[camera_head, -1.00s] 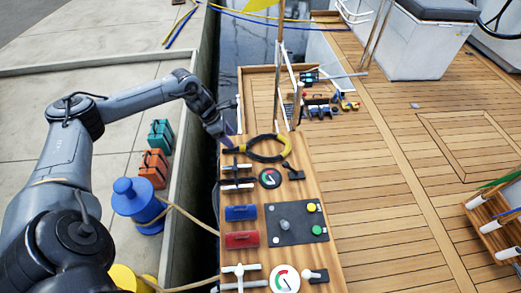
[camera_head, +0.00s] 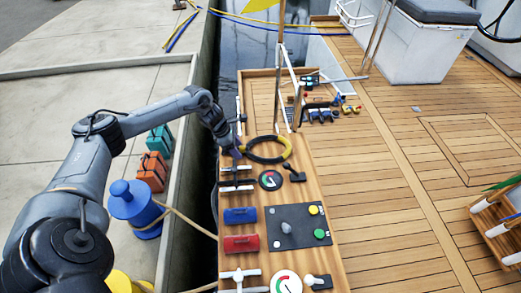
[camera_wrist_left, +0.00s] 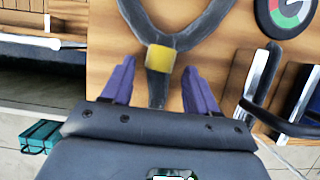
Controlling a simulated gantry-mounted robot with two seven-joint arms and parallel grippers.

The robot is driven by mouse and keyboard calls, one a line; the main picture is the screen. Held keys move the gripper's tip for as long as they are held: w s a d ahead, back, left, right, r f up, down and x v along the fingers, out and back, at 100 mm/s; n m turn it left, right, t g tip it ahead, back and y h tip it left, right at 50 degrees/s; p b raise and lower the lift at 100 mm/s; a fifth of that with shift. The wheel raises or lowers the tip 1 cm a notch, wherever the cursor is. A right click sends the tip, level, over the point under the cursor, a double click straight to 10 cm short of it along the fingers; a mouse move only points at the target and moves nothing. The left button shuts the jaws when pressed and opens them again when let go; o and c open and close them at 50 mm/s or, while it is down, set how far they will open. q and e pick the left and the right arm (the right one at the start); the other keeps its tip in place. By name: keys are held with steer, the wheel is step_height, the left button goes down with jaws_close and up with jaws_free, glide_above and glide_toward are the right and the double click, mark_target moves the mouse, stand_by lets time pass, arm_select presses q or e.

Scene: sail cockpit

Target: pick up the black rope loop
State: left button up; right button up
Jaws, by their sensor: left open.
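The black rope loop (camera_head: 266,161), with yellow parts, lies on the far part of the wooden console (camera_head: 307,190). My left gripper (camera_head: 238,136) is at the loop's left side, its purple fingers open. In the left wrist view, the rope (camera_wrist_left: 148,22) forks from a yellow band (camera_wrist_left: 160,58), with a dark tail running back between the open fingers of the left gripper (camera_wrist_left: 157,76). The fingers stand on either side of the tail and do not visibly grip it. The tail's end is hidden by the gripper body. My right gripper is not in view.
Near the loop are a round gauge (camera_head: 270,180), a black lever (camera_head: 294,173) and cleats (camera_head: 237,178). A blue box (camera_head: 240,215) and red box (camera_head: 241,243) sit nearer. Tools (camera_head: 322,112) lie beyond. A dark gap separates the console from the dock.

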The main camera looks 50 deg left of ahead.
arm_select(q)
steer(key=shift+c, duration=0.2)
jaws_close()
steer(key=shift+r, duration=0.1)
